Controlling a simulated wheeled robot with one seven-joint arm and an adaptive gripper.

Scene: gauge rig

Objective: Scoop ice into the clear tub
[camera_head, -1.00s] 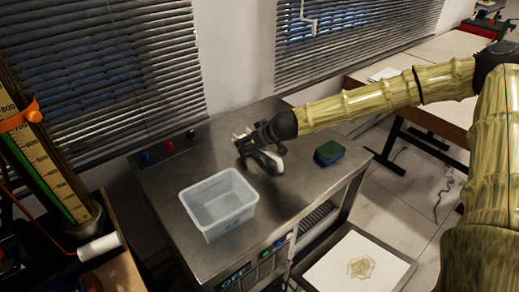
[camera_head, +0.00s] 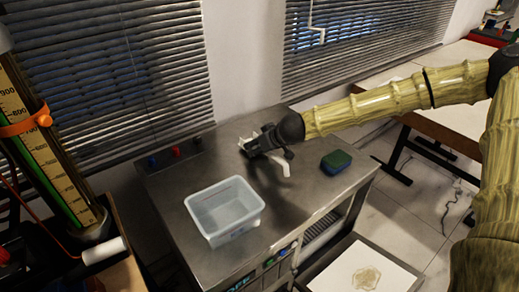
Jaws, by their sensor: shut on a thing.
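The clear tub (camera_head: 226,211) sits upright on the steel counter and looks empty. My gripper (camera_head: 262,146) is behind and to the right of the tub, over the counter and apart from the tub. It is shut on a pale thing, of which a white handle-like piece (camera_head: 284,170) hangs below the jaws. I cannot tell clearly whether this is a scoop. No ice can be made out in view.
A green and blue sponge (camera_head: 336,161) lies on the steel counter (camera_head: 172,196), right of my gripper. A gauge column with an orange band (camera_head: 32,122) stands at the left. Window blinds are behind. A white board (camera_head: 338,268) lies low at front right.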

